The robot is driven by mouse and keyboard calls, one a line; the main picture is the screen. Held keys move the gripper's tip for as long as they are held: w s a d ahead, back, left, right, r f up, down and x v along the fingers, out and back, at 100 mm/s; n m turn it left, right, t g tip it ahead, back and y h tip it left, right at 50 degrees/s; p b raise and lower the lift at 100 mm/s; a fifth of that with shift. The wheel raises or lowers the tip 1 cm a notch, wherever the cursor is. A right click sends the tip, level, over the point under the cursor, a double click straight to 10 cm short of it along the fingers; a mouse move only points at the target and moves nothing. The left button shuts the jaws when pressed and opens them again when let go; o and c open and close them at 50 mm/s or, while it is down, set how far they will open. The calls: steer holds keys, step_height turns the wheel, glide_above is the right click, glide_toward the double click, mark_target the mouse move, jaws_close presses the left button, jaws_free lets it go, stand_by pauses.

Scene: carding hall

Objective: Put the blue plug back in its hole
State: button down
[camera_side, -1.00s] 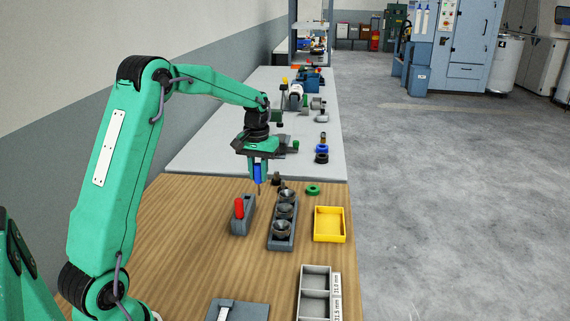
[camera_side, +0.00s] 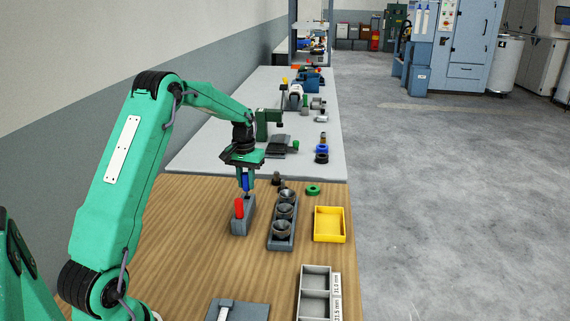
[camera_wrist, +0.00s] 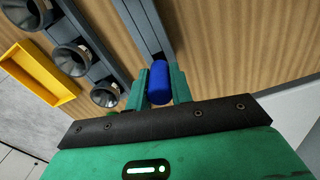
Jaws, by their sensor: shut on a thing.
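The blue plug (camera_side: 246,183) is held upright between the fingers of my gripper (camera_side: 246,178). In the wrist view the blue plug (camera_wrist: 160,84) shows between the two green fingers of my gripper (camera_wrist: 160,76). A narrow grey block (camera_side: 241,227) stands on the wooden bench, with a red plug (camera_side: 238,208) upright in its near end. The blue plug is over the far end of this block. The hole itself is hidden.
A grey rack (camera_side: 275,240) with several dark cups (camera_side: 285,212) stands close to the right of the block. A yellow tray (camera_side: 329,210) and a green ring (camera_side: 313,190) are beyond it. Bare wood lies left of the block.

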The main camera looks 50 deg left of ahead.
steer(key=shift+f, duration=1.05)
steer(key=shift+f, duration=0.35)
steer(key=c, duration=1.2)
jaws_free()
steer(key=shift+c, duration=0.2)
steer(key=shift+r, duration=0.1)
step_height(320, 180, up, 12)
steer(key=shift+r, duration=0.3)
